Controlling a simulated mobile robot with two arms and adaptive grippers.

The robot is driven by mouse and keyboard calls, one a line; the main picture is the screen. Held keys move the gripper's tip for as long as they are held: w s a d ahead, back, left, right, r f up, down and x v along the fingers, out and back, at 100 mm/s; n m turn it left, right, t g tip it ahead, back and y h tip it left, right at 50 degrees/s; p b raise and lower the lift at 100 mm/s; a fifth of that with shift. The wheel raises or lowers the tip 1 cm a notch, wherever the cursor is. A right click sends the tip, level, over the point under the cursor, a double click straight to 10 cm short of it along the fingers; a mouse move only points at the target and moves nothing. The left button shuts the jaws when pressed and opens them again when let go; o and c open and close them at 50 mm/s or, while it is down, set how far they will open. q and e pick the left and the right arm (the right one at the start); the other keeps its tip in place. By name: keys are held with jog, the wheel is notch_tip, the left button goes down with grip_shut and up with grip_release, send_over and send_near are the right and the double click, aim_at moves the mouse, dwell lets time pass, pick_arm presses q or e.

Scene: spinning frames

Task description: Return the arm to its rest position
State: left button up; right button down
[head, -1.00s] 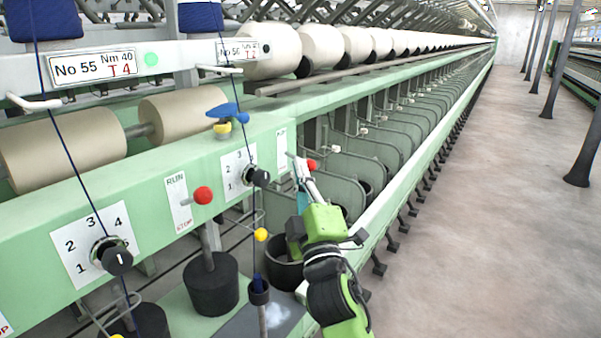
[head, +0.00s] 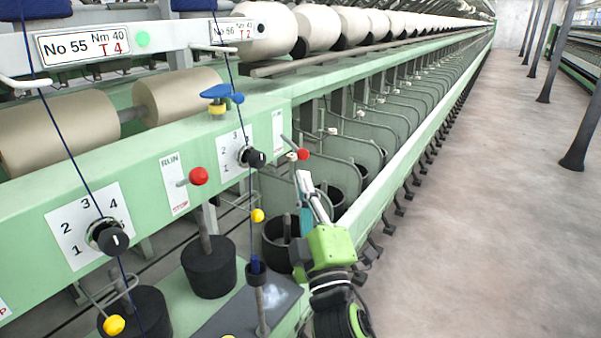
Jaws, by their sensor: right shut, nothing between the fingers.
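My right gripper (head: 305,182) is in the head view, in front of the green spinning frame (head: 130,170). It is shut and empty, with its fingers pointing up and away. The fingertips are just below a red-knobbed lever (head: 302,154) and appear apart from it in the picture. The green and black wrist of my right arm (head: 331,248) comes up from the bottom edge. My left gripper is not in view.
At left are another red knob (head: 198,176), a black selector dial (head: 113,241) and a blue-and-yellow fitting (head: 217,98). Dark pots (head: 209,268) stand below. A blue yarn runs down near the arm. The concrete aisle (head: 480,220) at right is clear.

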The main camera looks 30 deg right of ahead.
jog(key=shift+f, duration=0.1)
dwell(0.5)
jog(key=s+a+f+m+g+y, duration=0.1)
jog(key=s+f+m+g+y, duration=0.15)
jog(key=f, duration=0.65)
jog(key=s+a+f+m+g+y, duration=0.1)
jog(key=f+g, duration=0.3)
jog(key=f, duration=0.4)
jog(key=s+a+f+m+g+y, duration=0.1)
jog(key=s+f+m+g, duration=0.15)
jog(key=f, duration=0.65)
jog(key=s+a+f+m+g+y, duration=0.1)
jog(key=s+a+f+g+y, duration=0.1)
jog(key=s+a+f+g, duration=0.45)
jog(key=s+a+f+g+y, duration=0.2)
jog(key=s+f+g, duration=0.1)
jog(key=s+f, duration=0.7)
notch_tip(320, 180, down, 18)
jog(key=s+d+f+g, duration=0.2)
jog(key=s+d+f, duration=0.1)
jog(key=s+f, duration=1.7)
jog(key=shift+f, duration=0.95)
